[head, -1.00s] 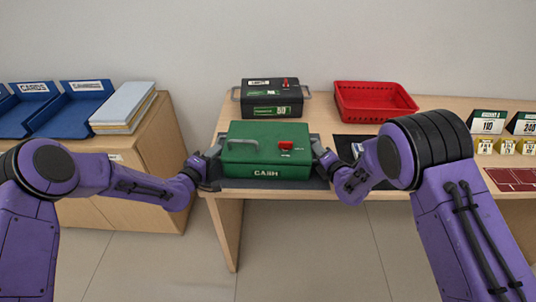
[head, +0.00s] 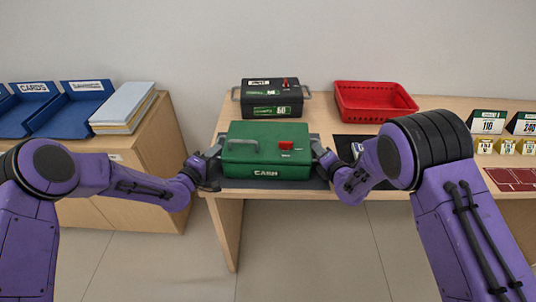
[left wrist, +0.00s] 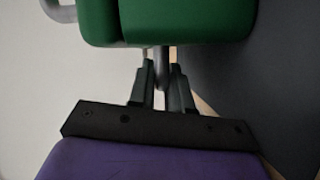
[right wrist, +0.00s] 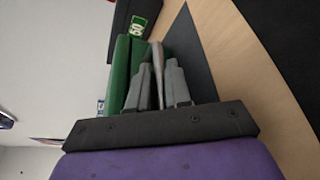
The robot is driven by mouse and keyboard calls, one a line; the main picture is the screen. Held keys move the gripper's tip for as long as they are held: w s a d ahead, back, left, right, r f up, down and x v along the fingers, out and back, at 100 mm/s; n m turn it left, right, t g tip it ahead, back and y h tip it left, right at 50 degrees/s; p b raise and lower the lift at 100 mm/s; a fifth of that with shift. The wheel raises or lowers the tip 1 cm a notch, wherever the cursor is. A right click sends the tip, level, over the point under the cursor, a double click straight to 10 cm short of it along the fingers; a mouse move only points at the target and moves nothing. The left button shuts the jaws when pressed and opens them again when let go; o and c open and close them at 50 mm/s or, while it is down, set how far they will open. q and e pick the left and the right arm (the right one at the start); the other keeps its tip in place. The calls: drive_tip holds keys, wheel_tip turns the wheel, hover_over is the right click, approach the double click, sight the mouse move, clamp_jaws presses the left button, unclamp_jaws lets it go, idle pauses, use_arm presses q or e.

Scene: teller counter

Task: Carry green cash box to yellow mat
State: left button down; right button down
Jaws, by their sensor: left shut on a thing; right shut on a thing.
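The green cash box (head: 267,150) sits upright at the near edge of the counter, over a dark grey mat (head: 272,184). It has a grey top handle, a red latch and a CASH label. My left gripper (head: 213,158) is shut on the grey side handle at its left end; the left wrist view (left wrist: 162,75) shows the fingers on that handle. My right gripper (head: 322,157) is shut on the right side handle, also seen in the right wrist view (right wrist: 160,85). I cannot tell whether the box touches the mat. No yellow mat shows.
A black cash box (head: 271,98) stands behind the green one. A red basket (head: 374,101) is at the back, right of it. A black mat (head: 350,147) lies right of the box, partly behind my right arm. Blue trays (head: 72,106) stand on the left cabinet.

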drive_tip(key=shift+r, duration=0.15)
